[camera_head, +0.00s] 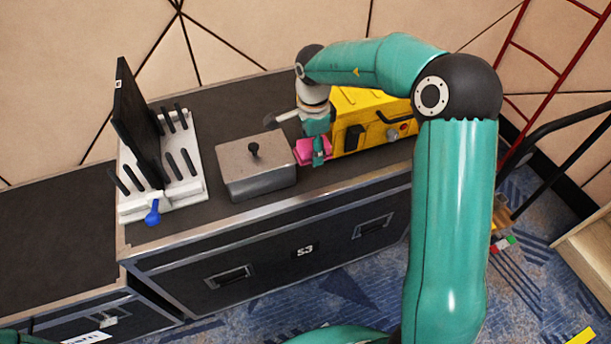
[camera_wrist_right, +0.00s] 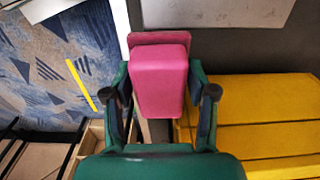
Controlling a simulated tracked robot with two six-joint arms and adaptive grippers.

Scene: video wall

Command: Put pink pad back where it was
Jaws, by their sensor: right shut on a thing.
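The pink pad (camera_head: 303,151) is at the top of the black case, between the grey metal box and the yellow case. My right gripper (camera_head: 318,155) points down and is shut on it. In the right wrist view the pink pad (camera_wrist_right: 160,85) sits between the two fingers of my right gripper (camera_wrist_right: 162,95), with a darker pink slab at its far end. The fingers hide part of the pad in the head view, and I cannot tell whether it touches the case top. My left gripper is not in view.
The grey metal box (camera_head: 256,178) with a black knob stands left of the pad. The yellow case (camera_head: 368,107) is close on the right. A white rack (camera_head: 190,190) with black slots and an upright dark panel (camera_head: 133,120) stands further left. The case top's front edge (camera_head: 330,186) is near.

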